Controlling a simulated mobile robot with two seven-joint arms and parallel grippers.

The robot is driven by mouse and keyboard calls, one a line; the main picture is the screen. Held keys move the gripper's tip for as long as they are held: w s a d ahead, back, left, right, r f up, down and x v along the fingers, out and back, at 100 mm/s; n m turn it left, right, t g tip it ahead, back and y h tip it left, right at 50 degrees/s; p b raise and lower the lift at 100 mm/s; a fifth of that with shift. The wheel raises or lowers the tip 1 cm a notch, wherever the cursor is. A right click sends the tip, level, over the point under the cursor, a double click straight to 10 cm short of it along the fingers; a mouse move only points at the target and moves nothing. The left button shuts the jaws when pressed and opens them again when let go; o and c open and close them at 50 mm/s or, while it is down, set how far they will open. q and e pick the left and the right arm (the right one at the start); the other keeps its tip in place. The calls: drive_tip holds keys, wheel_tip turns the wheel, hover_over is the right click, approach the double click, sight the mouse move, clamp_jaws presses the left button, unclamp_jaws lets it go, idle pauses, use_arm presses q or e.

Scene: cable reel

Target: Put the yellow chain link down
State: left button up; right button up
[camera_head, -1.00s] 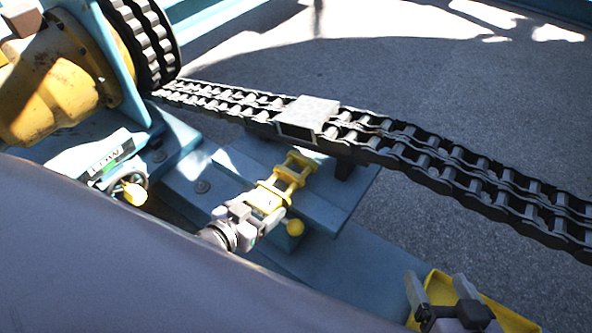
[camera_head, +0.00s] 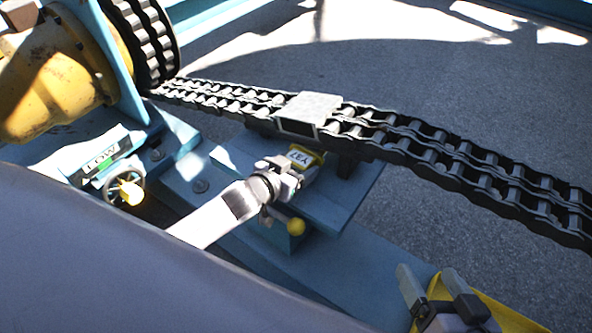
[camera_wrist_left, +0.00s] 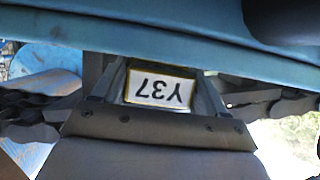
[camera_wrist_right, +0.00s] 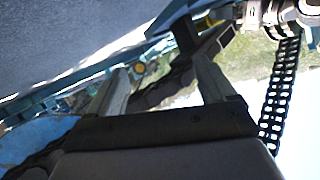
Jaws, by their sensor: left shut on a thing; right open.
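The yellow chain link, with its white plate marked Y37 (camera_head: 303,157), is in the jaws of my left gripper (camera_head: 287,178). Both are at the near side of the chain, just below the grey metal cover (camera_head: 311,107). In the left wrist view the plate (camera_wrist_left: 160,89) sits between the two fingers. The link's far end is hidden in the head view, and I cannot tell whether it touches the chain or the blue support. My right gripper (camera_head: 429,280) is open and empty at the lower right; its spread fingers (camera_wrist_right: 159,68) also show in the right wrist view.
The black double-row chain (camera_head: 440,155) runs from the reel at upper left to the right edge. A blue support block (camera_head: 345,205) stands below the cover. A yellow tray (camera_head: 512,318) is beside my right gripper. A handwheel (camera_head: 128,188) is at left.

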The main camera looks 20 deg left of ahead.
use_arm(q)
drive_tip(key=shift+s+f, duration=0.1)
drive_tip(key=shift+f, duration=0.1)
drive_tip(key=shift+f+b, duration=0.3)
drive_tip(key=shift+f, duration=0.35)
drive_tip(key=o, duration=1.4)
drive_tip(key=shift+s+f, duration=0.1)
drive_tip(key=shift+f, duration=0.05)
drive_tip(key=shift+a, duration=0.15)
